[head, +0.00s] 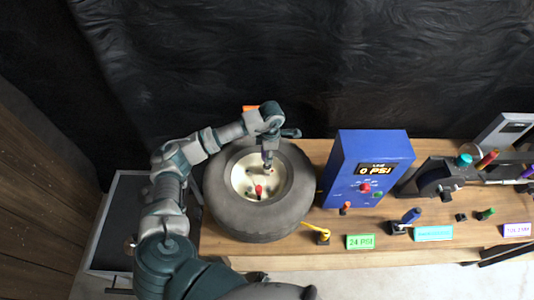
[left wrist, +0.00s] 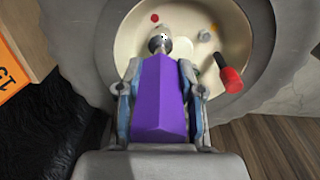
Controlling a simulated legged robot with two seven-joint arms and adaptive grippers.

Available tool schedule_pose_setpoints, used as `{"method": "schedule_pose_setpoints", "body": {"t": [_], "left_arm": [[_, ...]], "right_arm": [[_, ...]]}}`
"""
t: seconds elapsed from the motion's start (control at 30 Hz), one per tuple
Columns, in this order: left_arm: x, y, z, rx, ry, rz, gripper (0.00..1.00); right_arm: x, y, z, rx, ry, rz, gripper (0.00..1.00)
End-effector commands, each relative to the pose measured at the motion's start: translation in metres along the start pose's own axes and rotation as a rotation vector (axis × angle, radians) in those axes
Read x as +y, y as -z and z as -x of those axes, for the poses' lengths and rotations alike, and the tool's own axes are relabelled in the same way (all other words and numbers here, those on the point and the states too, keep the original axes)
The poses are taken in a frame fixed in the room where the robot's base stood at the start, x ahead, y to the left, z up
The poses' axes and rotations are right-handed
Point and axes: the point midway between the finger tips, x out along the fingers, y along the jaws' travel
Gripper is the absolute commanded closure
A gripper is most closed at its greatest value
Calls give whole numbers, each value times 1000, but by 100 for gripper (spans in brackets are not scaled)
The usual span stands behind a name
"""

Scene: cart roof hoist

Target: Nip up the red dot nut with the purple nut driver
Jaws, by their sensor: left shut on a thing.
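The purple nut driver (left wrist: 163,98) is clamped between the fingers of my left gripper (left wrist: 160,88). Its metal socket (left wrist: 160,42) points at the wheel rim of the tire (head: 225,205). In the head view my left gripper (head: 268,145) is above the far part of the rim, pointing down. A red dot (left wrist: 155,18) shows on the rim just beyond the socket; whether the socket touches a nut is hidden. A red-capped piece (left wrist: 231,79) stands on the rim to the right, also seen in the head view (head: 258,190). My right gripper is not in view.
A blue box reading 0 PSI (head: 368,165) stands right of the tire.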

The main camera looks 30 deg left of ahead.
Motion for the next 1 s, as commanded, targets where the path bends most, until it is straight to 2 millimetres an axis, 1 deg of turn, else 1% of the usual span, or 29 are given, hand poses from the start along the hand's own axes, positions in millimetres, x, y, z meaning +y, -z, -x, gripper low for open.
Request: {"method": "schedule_pose_setpoints", "body": {"t": [0.4, 0.57, 0.73, 0.77, 0.83, 1.0], "left_arm": [[2, 2, -15, -2, 1, -1, 100], [2, 2, -19, -1, 1, 0, 100], [2, 2, -20, 0, 0, -8, 100], [3, 2, -20, 0, -1, -27, 100], [3, 2, -21, -3, -4, -126, 100], [3, 1, -22, -9, -14, -471, 100]], "right_arm": [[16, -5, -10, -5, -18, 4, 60], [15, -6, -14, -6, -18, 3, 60], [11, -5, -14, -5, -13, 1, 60], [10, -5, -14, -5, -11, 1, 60], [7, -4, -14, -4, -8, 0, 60], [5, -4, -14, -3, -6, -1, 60]]}}
